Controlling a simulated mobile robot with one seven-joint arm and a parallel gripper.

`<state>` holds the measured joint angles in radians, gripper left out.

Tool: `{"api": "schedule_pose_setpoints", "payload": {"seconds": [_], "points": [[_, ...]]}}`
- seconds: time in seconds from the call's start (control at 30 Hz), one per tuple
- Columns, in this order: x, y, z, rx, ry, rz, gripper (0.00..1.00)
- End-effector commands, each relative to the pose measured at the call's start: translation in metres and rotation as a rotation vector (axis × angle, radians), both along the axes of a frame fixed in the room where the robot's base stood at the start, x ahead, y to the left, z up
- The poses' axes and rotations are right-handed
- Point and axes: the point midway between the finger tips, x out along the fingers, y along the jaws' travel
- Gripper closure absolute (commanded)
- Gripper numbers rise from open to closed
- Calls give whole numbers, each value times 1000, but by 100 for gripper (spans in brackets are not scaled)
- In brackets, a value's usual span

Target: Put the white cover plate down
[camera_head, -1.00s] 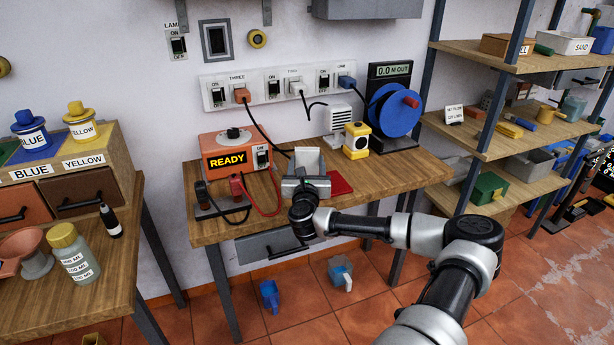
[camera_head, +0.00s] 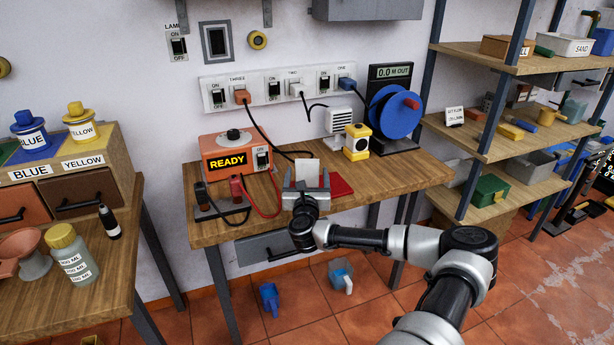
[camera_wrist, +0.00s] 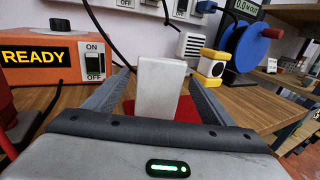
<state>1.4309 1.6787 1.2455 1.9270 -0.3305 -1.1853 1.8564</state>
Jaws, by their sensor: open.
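The white cover plate (camera_head: 307,170) stands roughly upright at the front middle of the wooden bench. In the wrist view, the plate (camera_wrist: 159,88) is between the two fingers of my gripper (camera_wrist: 158,92), with a gap on each side. My gripper (camera_head: 306,184) is open and low over the bench, its fingers around the plate without visibly gripping it. A red mat (camera_head: 341,186) shows to the right of the plate, and its red also shows on both sides of the plate in the wrist view. The plate's lower edge is hidden, so I cannot tell what it touches.
An orange READY box (camera_head: 228,155) and terminal leads stand left of my gripper. A yellow-and-black block (camera_head: 356,142), a white vented block (camera_head: 338,120) and a blue reel (camera_head: 396,110) stand behind right. A black cable runs behind the plate. The bench's right front is clear.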

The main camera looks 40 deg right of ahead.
Motion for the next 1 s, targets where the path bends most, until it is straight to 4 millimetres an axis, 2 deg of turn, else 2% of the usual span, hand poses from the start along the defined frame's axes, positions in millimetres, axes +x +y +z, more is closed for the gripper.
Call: {"api": "schedule_pose_setpoints", "payload": {"seconds": [0.13,0.17,0.5,0.7,1.0], "points": [[0,0,7,0,0,0,23],[-3,3,4,1,1,1,23],[-60,43,4,2,0,1,23],[-86,63,3,1,0,2,23],[-98,71,3,0,0,0,23]]}}
